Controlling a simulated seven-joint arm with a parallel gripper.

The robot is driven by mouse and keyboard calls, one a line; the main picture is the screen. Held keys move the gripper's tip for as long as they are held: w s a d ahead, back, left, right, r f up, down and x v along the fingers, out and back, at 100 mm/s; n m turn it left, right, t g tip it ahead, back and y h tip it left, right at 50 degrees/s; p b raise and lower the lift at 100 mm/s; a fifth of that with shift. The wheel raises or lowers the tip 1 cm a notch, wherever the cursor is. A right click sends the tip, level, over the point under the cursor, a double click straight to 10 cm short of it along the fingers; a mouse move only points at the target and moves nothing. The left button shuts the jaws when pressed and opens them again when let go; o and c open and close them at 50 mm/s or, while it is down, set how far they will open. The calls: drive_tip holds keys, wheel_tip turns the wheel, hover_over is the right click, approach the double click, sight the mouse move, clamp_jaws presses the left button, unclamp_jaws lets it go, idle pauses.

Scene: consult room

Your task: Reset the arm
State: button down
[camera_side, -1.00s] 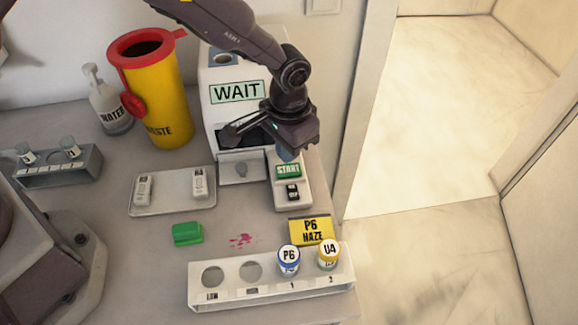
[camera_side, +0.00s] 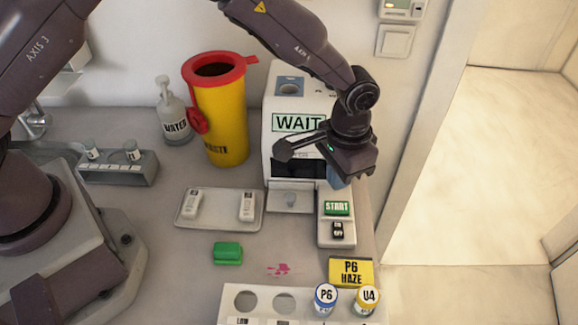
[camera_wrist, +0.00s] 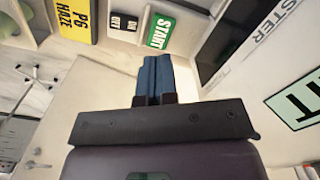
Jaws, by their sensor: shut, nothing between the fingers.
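My gripper (camera_side: 338,183) is shut and empty, its blue fingers pointing down. In the side view it hangs just above and behind the green START button (camera_side: 337,208), with a small gap between them in the picture. In the wrist view the shut fingers (camera_wrist: 154,78) show side by side, with the START button (camera_wrist: 158,31) beyond them. The white machine (camera_side: 299,150) behind my gripper shows WAIT on its display (camera_side: 298,122). A black switch (camera_side: 337,230) sits below START.
A rack (camera_side: 262,317) holds vials P6 (camera_side: 326,297) and U4 (camera_side: 368,298). Near it are a yellow P6 HAZE block (camera_side: 350,272), a green block (camera_side: 228,253) and a pink stain (camera_side: 282,269). A tray (camera_side: 218,222), waste bin (camera_side: 221,110) and water bottle (camera_side: 173,115) stand left.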

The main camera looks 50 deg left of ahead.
drive_tip(key=shift+s+a+f+g, duration=0.15)
drive_tip(key=shift+s+a, duration=0.15)
drive_tip(key=shift+s, duration=0.25)
drive_tip(key=shift+s+a+f+g, duration=0.15)
drive_tip(key=shift+s+a, duration=0.1)
drive_tip(key=shift+s, duration=0.3)
drive_tip(key=s+a+r+n+t, duration=0.1)
drive_tip(key=s+a+r+t, duration=0.2)
drive_tip(key=s+a+r, duration=0.7)
drive_tip(key=s+a+r+n+t, duration=0.2)
drive_tip(key=s+a+r, duration=0.8)
drive_tip(key=r, duration=0.5)
drive_tip(key=shift+s+r+t, duration=0.35)
drive_tip(key=shift+t, duration=0.35)
drive_tip(key=shift+a, duration=0.1)
